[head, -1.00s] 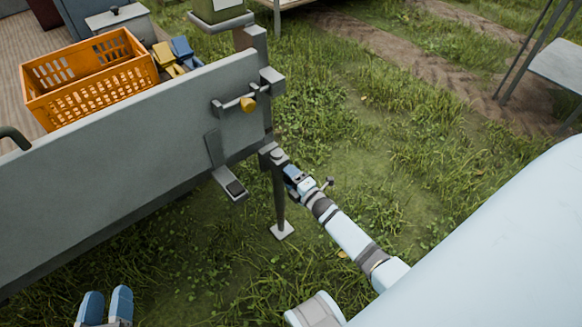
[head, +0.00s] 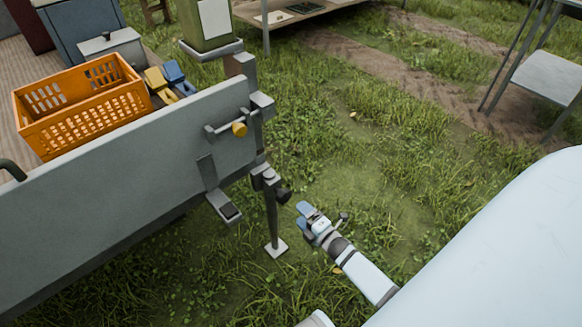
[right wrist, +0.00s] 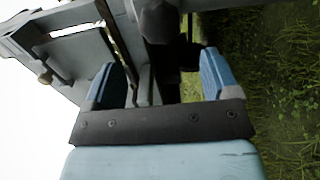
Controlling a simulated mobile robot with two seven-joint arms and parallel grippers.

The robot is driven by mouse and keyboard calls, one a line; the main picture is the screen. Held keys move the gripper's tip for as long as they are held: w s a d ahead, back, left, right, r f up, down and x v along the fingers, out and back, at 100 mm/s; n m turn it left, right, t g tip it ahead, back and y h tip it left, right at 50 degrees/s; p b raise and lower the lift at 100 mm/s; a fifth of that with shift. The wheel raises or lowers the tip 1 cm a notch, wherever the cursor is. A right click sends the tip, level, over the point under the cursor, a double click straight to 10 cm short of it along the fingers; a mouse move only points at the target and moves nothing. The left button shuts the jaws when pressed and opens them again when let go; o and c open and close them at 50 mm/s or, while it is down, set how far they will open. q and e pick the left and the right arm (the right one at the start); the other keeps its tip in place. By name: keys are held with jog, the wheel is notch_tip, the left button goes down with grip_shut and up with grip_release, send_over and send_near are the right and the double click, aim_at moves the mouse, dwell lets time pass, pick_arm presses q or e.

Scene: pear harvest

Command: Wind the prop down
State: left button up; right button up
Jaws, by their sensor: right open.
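The prop (head: 271,215) is a dark upright post at the trailer's near right corner, with a pale square foot plate (head: 277,248) at the grass. I cannot tell whether the plate presses on the ground. A dark round knob (head: 284,195) sticks out to the right from the prop's top; it also shows in the right wrist view (right wrist: 160,22). My right gripper (head: 304,211) is open and empty, a little right of and below the knob, apart from it. In the right wrist view its blue fingers (right wrist: 158,75) stand wide apart with the knob beyond them. My left gripper is out of view.
Open grass lies right of the prop; a table (head: 545,75) stands far right.

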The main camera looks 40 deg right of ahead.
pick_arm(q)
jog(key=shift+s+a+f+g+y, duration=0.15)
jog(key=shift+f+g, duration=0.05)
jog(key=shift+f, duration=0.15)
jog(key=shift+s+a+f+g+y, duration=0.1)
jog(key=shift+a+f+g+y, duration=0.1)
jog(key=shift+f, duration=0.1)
pick_arm(e)
jog(key=s, duration=0.4)
jog(key=shift+s+d, duration=0.1)
jog(key=shift+d, duration=0.05)
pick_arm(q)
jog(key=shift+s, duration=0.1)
